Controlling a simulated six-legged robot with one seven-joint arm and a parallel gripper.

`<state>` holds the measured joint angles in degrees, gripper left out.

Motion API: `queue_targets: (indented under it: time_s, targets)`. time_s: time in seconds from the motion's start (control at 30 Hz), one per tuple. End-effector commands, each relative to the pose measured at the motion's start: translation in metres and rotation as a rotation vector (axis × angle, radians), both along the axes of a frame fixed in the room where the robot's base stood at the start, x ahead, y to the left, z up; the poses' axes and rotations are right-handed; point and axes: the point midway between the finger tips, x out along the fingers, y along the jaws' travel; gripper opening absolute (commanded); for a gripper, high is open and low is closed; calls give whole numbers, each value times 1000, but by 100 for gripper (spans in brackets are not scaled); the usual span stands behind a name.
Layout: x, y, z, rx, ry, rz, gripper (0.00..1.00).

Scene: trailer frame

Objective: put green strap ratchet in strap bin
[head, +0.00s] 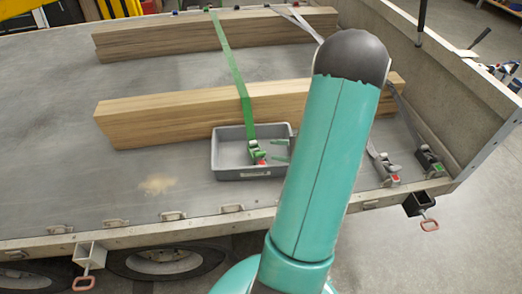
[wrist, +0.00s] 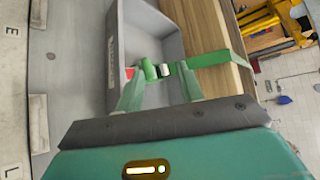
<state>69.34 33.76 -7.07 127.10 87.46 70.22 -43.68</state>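The green strap ratchet (head: 257,151), with a red part, appears within the grey strap bin (head: 243,174), towards its right side. Its green strap (head: 234,70) runs back over both timber beams. In the wrist view the ratchet (wrist: 150,69) shows just beyond the fingertips, with the bin wall (wrist: 113,60) behind. My gripper (head: 274,150) reaches over the bin from the right, its pale green fingers apart. The gap also shows in the wrist view (wrist: 158,76). The fingers do not appear closed on the ratchet. Whether it rests on the bin floor is unclear.
Two timber beams (head: 170,118) (head: 150,38) lie across the trailer deck (head: 60,130). Grey strap ratchets (head: 385,166) (head: 430,158) sit near the right front edge. The trailer's side wall (head: 450,90) stands at right. The deck left of the bin is clear.

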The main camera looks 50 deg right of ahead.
Motion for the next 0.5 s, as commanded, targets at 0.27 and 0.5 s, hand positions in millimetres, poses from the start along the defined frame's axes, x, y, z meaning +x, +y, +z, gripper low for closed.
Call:
queue_targets:
  time_s: [0.27, 0.5]
  targets:
    - [6, 9, 9, -10, 6, 41, 38]
    - [54, 105, 69, -120, 93, 406, 38]
